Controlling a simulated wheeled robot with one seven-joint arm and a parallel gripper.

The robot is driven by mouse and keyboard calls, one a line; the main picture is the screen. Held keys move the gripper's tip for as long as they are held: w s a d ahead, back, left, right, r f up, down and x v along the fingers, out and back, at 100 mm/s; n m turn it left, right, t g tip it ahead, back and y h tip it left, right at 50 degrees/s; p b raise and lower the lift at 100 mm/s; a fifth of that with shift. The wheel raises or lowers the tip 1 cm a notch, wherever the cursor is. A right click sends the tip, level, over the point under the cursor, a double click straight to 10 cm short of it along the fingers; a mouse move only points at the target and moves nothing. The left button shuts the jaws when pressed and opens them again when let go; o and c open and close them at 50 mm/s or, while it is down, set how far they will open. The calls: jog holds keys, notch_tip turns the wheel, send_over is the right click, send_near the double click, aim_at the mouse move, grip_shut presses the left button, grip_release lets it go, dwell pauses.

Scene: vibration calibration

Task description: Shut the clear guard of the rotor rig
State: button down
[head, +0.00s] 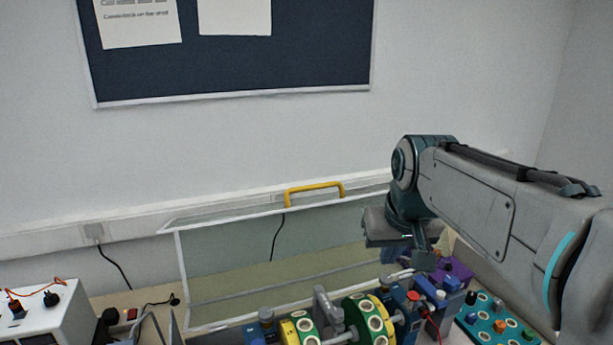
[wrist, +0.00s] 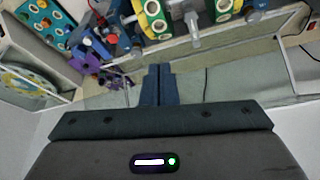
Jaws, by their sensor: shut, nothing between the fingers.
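The clear guard (head: 230,262) stands raised behind the rotor rig in the head view, a see-through panel with a pale frame. Its yellow handle (head: 314,192) is at the top edge. The rotor rig (head: 345,325) lies below and in front of it, with green-and-yellow discs on a shaft. My gripper (head: 424,262) is at the guard's right side, above the rig's right part. In the wrist view my gripper (wrist: 159,70) is shut and empty, with the guard (wrist: 225,75) behind the fingertips and the rig's discs (wrist: 155,15) beyond. Whether the fingers touch the guard I cannot tell.
A teal board with several knobs (head: 497,318) is at the right front. A purple block (head: 455,272) stands beside the rig. A white box with orange leads (head: 45,315) is at the left. The wall and a dark notice board (head: 230,65) are behind.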

jog(key=w+a+r+n+p, duration=0.1)
jog(key=w+a+r, duration=0.25)
jog(key=w, duration=0.45)
jog(key=w+a+r, duration=0.3)
jog(key=w+r, duration=0.2)
jog(key=w, duration=0.2)
jog(key=r+n+y+p, duration=0.1)
jog(key=r+n+y, duration=0.1)
send_over(304, 203)
jog(key=s, duration=0.1)
jog(key=shift+t, duration=0.4)
jog(key=x, duration=1)
jog(key=shift+s+f, duration=0.15)
jog(key=shift+f, duration=0.25)
jog(key=shift+s+d+r+b, duration=0.15)
jog(key=shift+s+d, duration=0.15)
jog(key=shift+s, duration=0.25)
jog(key=shift+s+d+f+b, duration=0.15)
jog(key=shift+s+d, duration=0.15)
jog(key=shift+s, duration=0.3)
jog(key=shift+s+d, duration=0.3)
jog(key=shift+s, duration=0.45)
jog(key=shift+f, duration=0.1)
jog(key=shift+d, duration=0.1)
